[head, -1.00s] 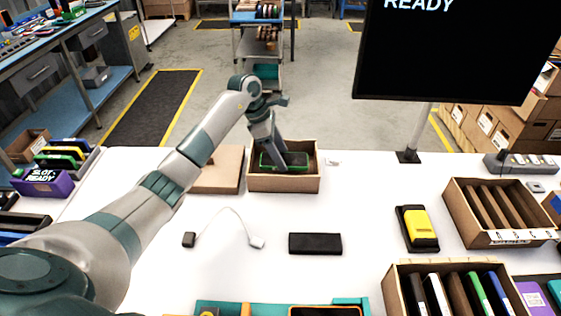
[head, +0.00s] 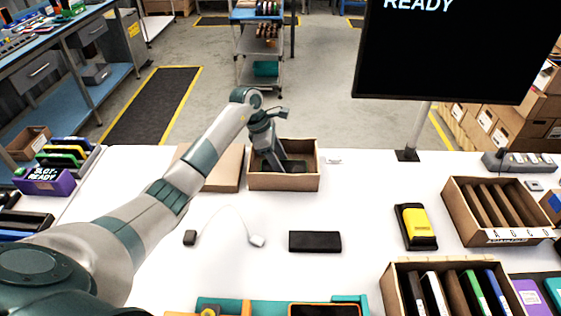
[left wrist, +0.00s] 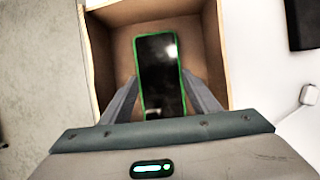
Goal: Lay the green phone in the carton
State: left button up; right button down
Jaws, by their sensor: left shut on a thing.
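The carton (head: 284,182) is an open brown box on the white table, near its far edge. It also shows in the left wrist view (left wrist: 214,50). The green phone (left wrist: 160,72) has a dark screen and a green rim. It is between the fingers of my left gripper (left wrist: 160,100), which is shut on it, inside the outline of the carton. In the head view my left gripper (head: 282,168) reaches down into the carton. The front wall and fingers hide most of the phone there. I cannot tell whether the phone touches the carton floor. My right gripper is not in view.
A brown lid-like board (head: 212,168) lies left of the carton. A black slab (head: 315,242), a white cable (head: 225,212) and a yellow device on a black holder (head: 415,226) lie nearer. A monitor (head: 455,50) stands right. The table between is clear.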

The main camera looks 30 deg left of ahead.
pick_arm(q)
jog(key=o, duration=1.2)
jog(key=shift+r, duration=0.1)
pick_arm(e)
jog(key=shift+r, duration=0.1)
pick_arm(q)
jog(key=shift+r, duration=0.1)
jog(key=shift+a+r, duration=0.2)
jog(key=shift+r, duration=0.05)
jog(key=b+v, duration=0.1)
jog(key=v, duration=0.4)
jog(key=shift+a+r+b, duration=0.15)
jog(key=shift+b, duration=0.15)
jog(key=shift+b+v, duration=0.6)
jog(key=shift+v, duration=2.35)
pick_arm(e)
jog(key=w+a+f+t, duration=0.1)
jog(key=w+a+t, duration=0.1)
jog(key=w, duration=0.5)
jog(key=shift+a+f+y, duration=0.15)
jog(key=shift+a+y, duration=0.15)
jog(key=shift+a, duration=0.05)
pick_arm(q)
jog(key=shift+s, duration=0.1)
